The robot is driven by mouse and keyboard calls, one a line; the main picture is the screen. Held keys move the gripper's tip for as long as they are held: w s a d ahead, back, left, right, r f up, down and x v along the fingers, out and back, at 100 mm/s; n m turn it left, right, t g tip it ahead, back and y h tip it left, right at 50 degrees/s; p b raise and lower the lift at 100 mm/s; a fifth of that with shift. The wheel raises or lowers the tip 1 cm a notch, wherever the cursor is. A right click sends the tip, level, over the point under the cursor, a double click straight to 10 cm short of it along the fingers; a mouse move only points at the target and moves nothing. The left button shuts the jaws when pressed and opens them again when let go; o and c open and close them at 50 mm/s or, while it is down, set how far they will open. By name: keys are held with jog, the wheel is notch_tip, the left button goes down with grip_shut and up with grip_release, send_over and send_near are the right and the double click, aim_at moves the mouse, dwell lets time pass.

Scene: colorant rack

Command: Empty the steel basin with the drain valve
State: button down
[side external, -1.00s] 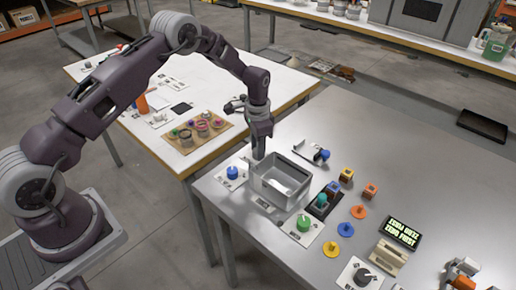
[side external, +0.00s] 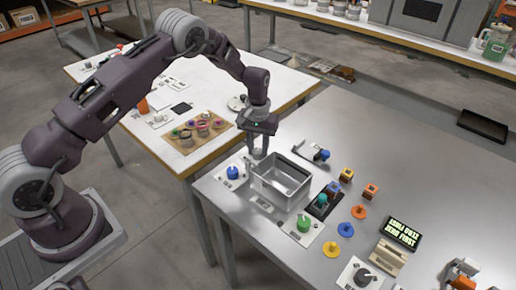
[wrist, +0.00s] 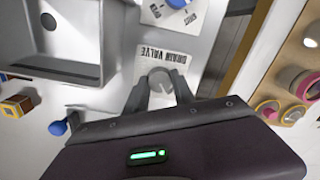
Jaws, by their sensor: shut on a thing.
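The steel basin (side external: 268,184) is an open square box on the metal table, and its corner with a dark round drain hole shows in the wrist view (wrist: 103,75). The drain valve's label plate (wrist: 148,60) lies beside the basin. My gripper (wrist: 160,88) points down at this plate, with its two fingers shut on the grey valve knob (wrist: 160,77). In the side view my gripper (side external: 258,154) is low at the basin's back left corner and hides the knob. I cannot see how far the valve is turned.
A blue knob (side external: 232,172) stands left of the basin and a green knob (side external: 303,224) in front. A blue-tipped lever (side external: 321,155) is behind it. Small blocks and coloured discs lie to the right, near a display (side external: 403,232).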

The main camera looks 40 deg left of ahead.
aim_at(258, 151)
jog(key=shift+n, duration=0.9)
jog(key=c, duration=1.1)
grip_release()
jog(key=shift+o, duration=0.2)
notch_tip(258, 151, up, 7)
jog(key=shift+r, duration=0.1)
jog(key=shift+r, duration=0.1)
